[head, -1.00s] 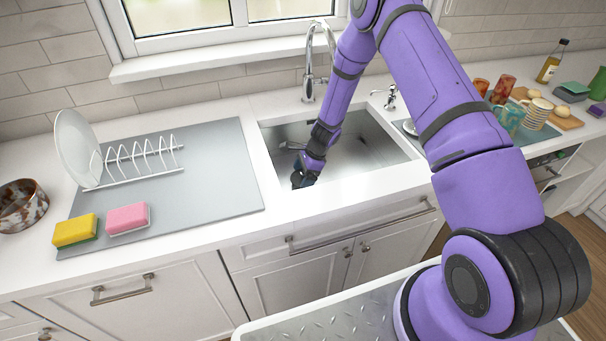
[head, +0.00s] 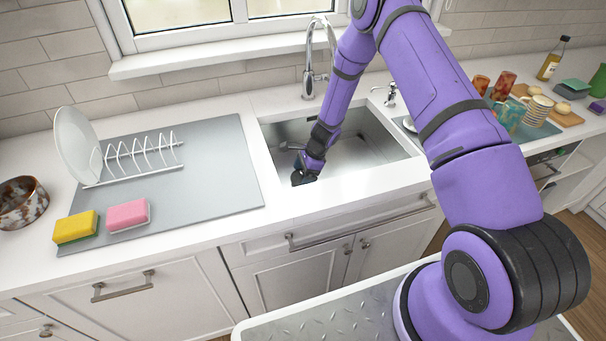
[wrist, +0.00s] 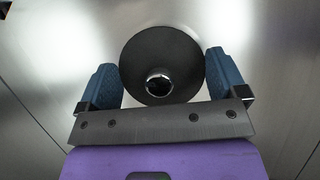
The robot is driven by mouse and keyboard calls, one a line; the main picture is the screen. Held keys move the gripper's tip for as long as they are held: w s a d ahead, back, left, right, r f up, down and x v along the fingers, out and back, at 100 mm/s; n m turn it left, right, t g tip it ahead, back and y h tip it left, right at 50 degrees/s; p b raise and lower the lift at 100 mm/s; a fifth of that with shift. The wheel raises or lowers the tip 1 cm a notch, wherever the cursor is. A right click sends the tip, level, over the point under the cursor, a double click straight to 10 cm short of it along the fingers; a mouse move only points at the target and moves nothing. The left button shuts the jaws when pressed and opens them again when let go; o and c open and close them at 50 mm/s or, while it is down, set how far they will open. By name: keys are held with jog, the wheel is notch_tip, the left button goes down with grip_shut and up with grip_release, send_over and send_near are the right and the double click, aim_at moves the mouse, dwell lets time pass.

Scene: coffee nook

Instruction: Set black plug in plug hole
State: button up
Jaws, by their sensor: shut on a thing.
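The black plug (wrist: 158,52) is a round dark disc with a shiny metal ring around a dark centre. In the wrist view it sits between the two blue fingers of my gripper (wrist: 160,66), which is shut on it. In the head view my gripper (head: 303,177) is low at the front left of the steel sink (head: 375,150), close to its front rim. The plug is hidden there by the gripper and rim. I cannot make out the plug hole in either view, nor tell whether the plug touches the sink floor.
A tall tap (head: 309,75) stands behind the sink and a small dispenser (head: 390,95) at its back right. At left are a dish rack (head: 135,160), a yellow sponge (head: 75,227) and a pink sponge (head: 128,215). Several cups stand on the right counter.

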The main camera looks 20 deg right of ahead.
jog(key=shift+f, duration=0.55)
dwell(0.5)
jog(key=o, duration=0.6)
